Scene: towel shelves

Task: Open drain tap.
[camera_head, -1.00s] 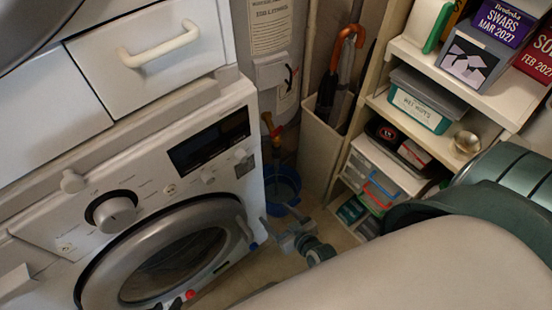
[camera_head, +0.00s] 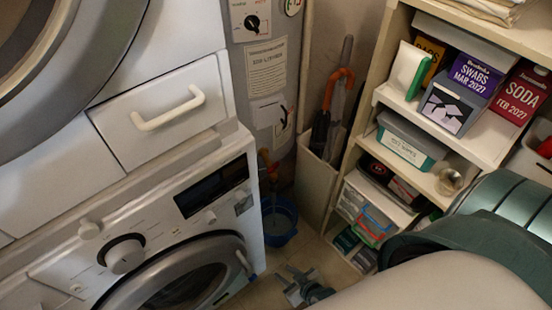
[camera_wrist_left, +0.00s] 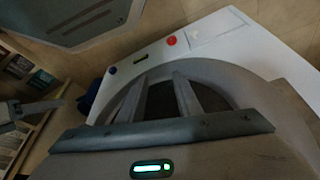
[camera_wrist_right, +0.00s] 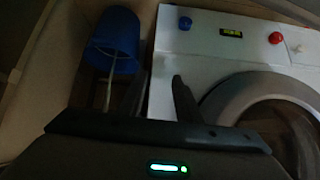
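The drain tap (camera_head: 267,166), small and orange-brown, sits low on the white cylindrical tank (camera_head: 268,100) in the head view. A blue bucket (camera_head: 280,222) stands on the floor below it. My right gripper (camera_head: 297,286) is low in the head view, in front of the bucket and apart from the tap. In the right wrist view its fingers (camera_wrist_right: 160,95) are apart with nothing between them, and the bucket (camera_wrist_right: 112,45) shows upper left. My left gripper (camera_wrist_left: 158,95) shows only in its wrist view, open and empty before the washing machine. The tap's handle is too small to read.
The washing machine (camera_head: 160,235) stands left of the bucket. An umbrella bin (camera_head: 314,185) is just right of the tap, with a shelf unit (camera_head: 365,95) of boxes beyond. The gap between the machine and shelves is narrow. My right arm covers the lower right.

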